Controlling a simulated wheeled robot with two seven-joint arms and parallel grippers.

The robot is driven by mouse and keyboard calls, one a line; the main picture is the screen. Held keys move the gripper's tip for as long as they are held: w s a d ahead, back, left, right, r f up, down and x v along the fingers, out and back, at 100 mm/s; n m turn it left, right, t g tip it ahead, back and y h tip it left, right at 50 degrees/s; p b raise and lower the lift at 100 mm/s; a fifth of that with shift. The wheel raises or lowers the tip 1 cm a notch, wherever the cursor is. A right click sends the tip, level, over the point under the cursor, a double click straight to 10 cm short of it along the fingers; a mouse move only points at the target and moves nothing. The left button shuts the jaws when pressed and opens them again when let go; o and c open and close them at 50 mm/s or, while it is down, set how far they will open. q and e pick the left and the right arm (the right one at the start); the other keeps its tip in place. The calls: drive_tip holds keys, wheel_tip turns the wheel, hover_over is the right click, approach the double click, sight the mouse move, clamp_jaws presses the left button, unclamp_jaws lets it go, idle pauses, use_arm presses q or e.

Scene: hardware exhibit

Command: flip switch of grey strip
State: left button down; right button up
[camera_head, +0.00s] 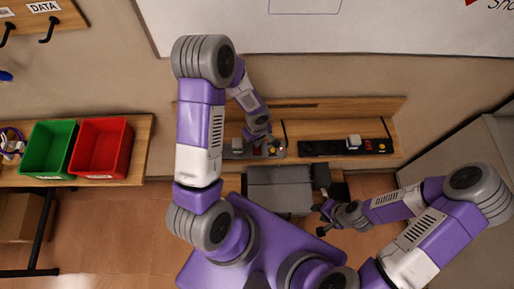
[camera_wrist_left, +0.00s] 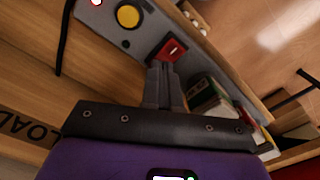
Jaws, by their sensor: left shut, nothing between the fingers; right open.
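The grey strip (camera_head: 236,155) lies on the wooden shelf, partly covered by my left arm in the head view. In the left wrist view the grey strip (camera_wrist_left: 148,42) shows a round yellow button (camera_wrist_left: 128,16) and a red rocker switch (camera_wrist_left: 173,48) in a dark frame. My left gripper (camera_wrist_left: 160,66) is shut and empty, its fingertips right beside the red switch; I cannot tell whether they touch it. In the head view my left gripper (camera_head: 268,142) is over the strip's right part. My right gripper (camera_head: 322,219) is open and empty, in front of the shelf.
A black strip (camera_head: 318,148) with a pale plug lies to the right on the same shelf (camera_head: 392,133). A grey box-like surface (camera_head: 279,188) sits in front of the shelf. A green bin (camera_head: 48,146) and a red bin (camera_head: 101,147) stand on the left table.

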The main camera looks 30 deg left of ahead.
use_arm(q)
drive_tip(key=shift+f+b, duration=0.3)
drive_tip(key=shift+r, duration=0.1)
drive_tip(key=shift+r+p, duration=2.05)
drive_tip(key=shift+r, duration=1.4)
drive_tip(key=s+d+f+m+h, duration=0.4)
drive_tip(key=s+d+f+m, duration=0.65)
drive_tip(key=d, duration=0.25)
wheel_tip(320, 180, down, 11)
drive_tip(key=b, duration=1.2)
drive_tip(key=shift+s+f+n+t+b, duration=0.15)
drive_tip(key=shift+f+n+t+b, duration=0.05)
drive_tip(key=shift+n+t+b, duration=0.15)
